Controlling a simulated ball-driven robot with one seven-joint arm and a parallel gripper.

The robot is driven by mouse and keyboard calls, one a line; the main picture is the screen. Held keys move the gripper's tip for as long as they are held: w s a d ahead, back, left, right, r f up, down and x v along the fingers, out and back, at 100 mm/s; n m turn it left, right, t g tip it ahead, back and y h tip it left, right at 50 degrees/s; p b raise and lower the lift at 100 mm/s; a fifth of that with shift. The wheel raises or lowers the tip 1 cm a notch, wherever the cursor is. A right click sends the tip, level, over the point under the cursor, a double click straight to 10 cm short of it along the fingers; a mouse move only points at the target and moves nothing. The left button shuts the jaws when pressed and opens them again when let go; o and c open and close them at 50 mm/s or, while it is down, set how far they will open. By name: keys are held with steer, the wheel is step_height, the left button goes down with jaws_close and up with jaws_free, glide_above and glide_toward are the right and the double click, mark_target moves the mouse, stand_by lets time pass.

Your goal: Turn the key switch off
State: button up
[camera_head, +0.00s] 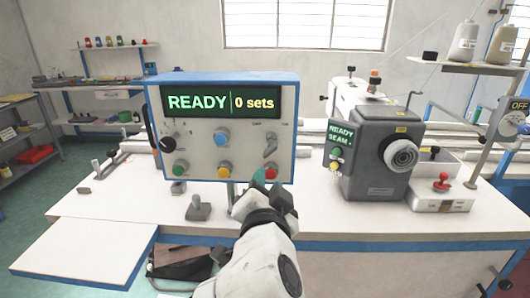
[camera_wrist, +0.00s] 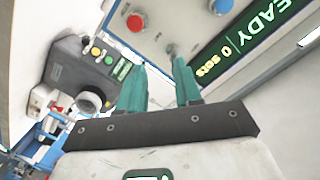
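The control box (camera_head: 240,82) stands on the white table with its display reading "READY" and "0 sets". A small grey switch (camera_head: 270,147) that looks like the key switch sits on the right of its face. Its on or off position is not clear. My gripper (camera_head: 265,177) is just in front of the lower right of the face, below that switch. In the wrist view my gripper (camera_wrist: 162,70) has its two green fingers apart with nothing between them. A grey part, likely the switch (camera_wrist: 172,49), shows just beyond the fingertips, apart from them.
A red button (camera_head: 272,173) is close to the fingers; yellow (camera_head: 224,170) and blue (camera_head: 222,137) buttons are to their left. A dark grey machine head (camera_head: 375,150) stands to the right. A grey lever pedestal (camera_head: 198,208) stands in front of the box.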

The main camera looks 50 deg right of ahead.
mark_target(269, 155)
steer(key=shift+m+h, duration=0.4)
steer(key=shift+m, duration=0.2)
steer(key=w+d, duration=0.2)
steer(key=w+d+r+p, duration=0.1)
steer(key=w+d, duration=0.1)
steer(key=d, duration=0.1)
steer(key=w+d+r+p, duration=0.1)
steer(key=w+d, duration=0.1)
steer(key=d, duration=0.1)
steer(key=shift+w+d+r, duration=0.2)
steer(key=shift+w+r, duration=0.05)
steer(key=shift+c, duration=0.2)
jaws_close()
